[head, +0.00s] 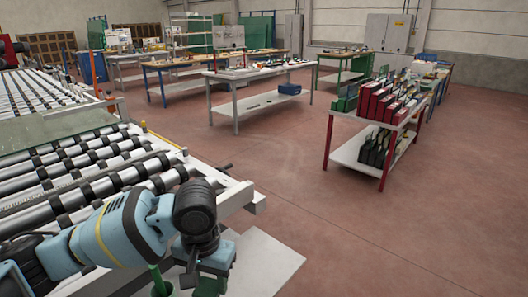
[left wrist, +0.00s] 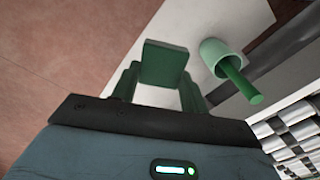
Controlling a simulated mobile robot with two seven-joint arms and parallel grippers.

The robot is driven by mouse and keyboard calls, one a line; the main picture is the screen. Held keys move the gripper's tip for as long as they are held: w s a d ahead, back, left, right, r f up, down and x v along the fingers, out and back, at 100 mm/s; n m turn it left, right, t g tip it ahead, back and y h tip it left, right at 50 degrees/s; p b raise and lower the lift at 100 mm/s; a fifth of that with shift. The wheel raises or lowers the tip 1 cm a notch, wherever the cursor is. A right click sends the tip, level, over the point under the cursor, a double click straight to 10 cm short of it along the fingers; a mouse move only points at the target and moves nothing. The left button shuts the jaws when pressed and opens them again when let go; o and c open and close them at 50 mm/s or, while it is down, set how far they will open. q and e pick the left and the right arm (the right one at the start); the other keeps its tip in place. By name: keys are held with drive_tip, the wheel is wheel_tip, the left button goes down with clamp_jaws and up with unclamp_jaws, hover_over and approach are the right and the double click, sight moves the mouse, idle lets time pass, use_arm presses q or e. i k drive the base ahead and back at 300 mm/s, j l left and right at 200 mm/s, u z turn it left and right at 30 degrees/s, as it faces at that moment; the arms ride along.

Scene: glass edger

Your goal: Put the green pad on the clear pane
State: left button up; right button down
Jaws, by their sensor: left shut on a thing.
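My left gripper (left wrist: 160,88) is shut on the green pad (left wrist: 164,63), a small square block between its two green fingers. In the head view the left gripper (head: 208,286) is at the bottom edge, over a white surface beside the roller table; I cannot make out the pad there. A flat greenish see-through pane (head: 55,130), which looks like the clear pane, lies on the rollers at the left, well away from the gripper. My right gripper is in neither view.
A green cup (left wrist: 212,52) with a green stick stands close beside the held pad on the white surface (head: 268,262). The roller table (head: 95,165) fills the left. A rack of coloured files (head: 385,105) and workbenches (head: 255,75) stand farther off, with open red floor between.

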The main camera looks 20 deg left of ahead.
sight(57, 122)
drive_tip(key=i+l+u, duration=0.15)
drive_tip(key=i+l, duration=0.2)
drive_tip(key=i+l+u, duration=0.15)
drive_tip(key=i+l, duration=0.2)
drive_tip(key=i+l+u, duration=0.15)
drive_tip(key=i+l, duration=0.2)
drive_tip(key=i+l+u, duration=0.15)
drive_tip(key=i+l, duration=0.15)
drive_tip(key=l, duration=0.2)
drive_tip(key=i+l+u, duration=0.15)
drive_tip(key=l, duration=0.35)
drive_tip(key=i+l+u, duration=0.25)
drive_tip(key=i+l, duration=0.45)
drive_tip(key=i+l+u, duration=0.2)
drive_tip(key=i, duration=0.25)
drive_tip(key=i+l+u, duration=0.15)
drive_tip(key=i+l, duration=0.15)
drive_tip(key=i+u, duration=0.2)
drive_tip(key=i, duration=0.4)
drive_tip(key=i+l+u, duration=0.2)
drive_tip(key=i, duration=0.4)
drive_tip(key=i+u, duration=0.2)
drive_tip(key=i, duration=0.35)
drive_tip(key=i+l+u, duration=0.2)
drive_tip(key=i, duration=0.35)
drive_tip(key=i+u, duration=0.2)
drive_tip(key=i, duration=0.35)
drive_tip(key=i+l+u, duration=0.15)
drive_tip(key=i, duration=0.4)
